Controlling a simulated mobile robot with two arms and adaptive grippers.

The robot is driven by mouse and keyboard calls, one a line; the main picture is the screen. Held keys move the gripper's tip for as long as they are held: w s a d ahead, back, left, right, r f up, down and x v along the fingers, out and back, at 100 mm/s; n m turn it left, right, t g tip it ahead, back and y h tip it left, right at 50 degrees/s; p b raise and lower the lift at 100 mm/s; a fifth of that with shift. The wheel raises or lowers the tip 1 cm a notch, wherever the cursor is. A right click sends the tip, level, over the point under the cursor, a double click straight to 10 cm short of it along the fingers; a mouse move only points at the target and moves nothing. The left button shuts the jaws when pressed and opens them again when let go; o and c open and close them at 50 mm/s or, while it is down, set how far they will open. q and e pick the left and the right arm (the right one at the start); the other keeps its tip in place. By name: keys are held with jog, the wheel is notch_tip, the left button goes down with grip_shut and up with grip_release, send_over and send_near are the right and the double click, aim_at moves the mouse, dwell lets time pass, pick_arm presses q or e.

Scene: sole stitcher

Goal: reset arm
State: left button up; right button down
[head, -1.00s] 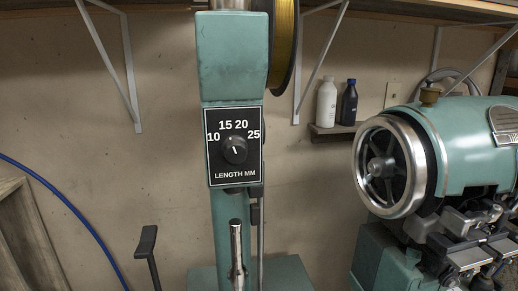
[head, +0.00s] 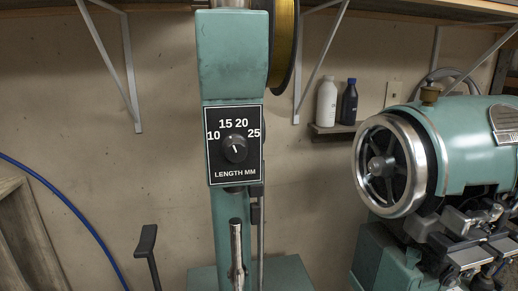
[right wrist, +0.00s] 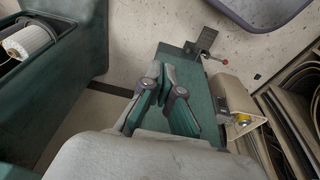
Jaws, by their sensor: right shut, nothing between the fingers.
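My right gripper (right wrist: 163,72) shows in the right wrist view. Its two fingers come together at the tips, with nothing seen between them. The fingers are above a green surface and appear apart from it, though the gap is hard to judge. Neither gripper shows in the head view, and my left gripper is in no frame. In the head view a green column carries a black dial panel (head: 235,174) marked LENGTH MM with 10, 15, 20 and 25. Its round black knob (head: 235,148) has a white mark pointing up and slightly left.
A green machine with a steel handwheel (head: 388,166) stands at the right. A white bottle (head: 326,104) and a dark bottle (head: 349,104) stand on a small wall shelf. A red-tipped lever (right wrist: 226,62) and a white spool (right wrist: 30,41) show in the right wrist view.

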jog(key=s+d+f+g, duration=0.1)
jog(key=s+d+f, duration=0.2)
jog(key=s+f, duration=1.5)
notch_tip(320, 180, down, 3)
jog(key=shift+d+r+g, duration=0.15)
jog(key=shift+r+g, duration=0.05)
jog(key=shift+g, duration=0.1)
jog(key=shift+s, duration=0.1)
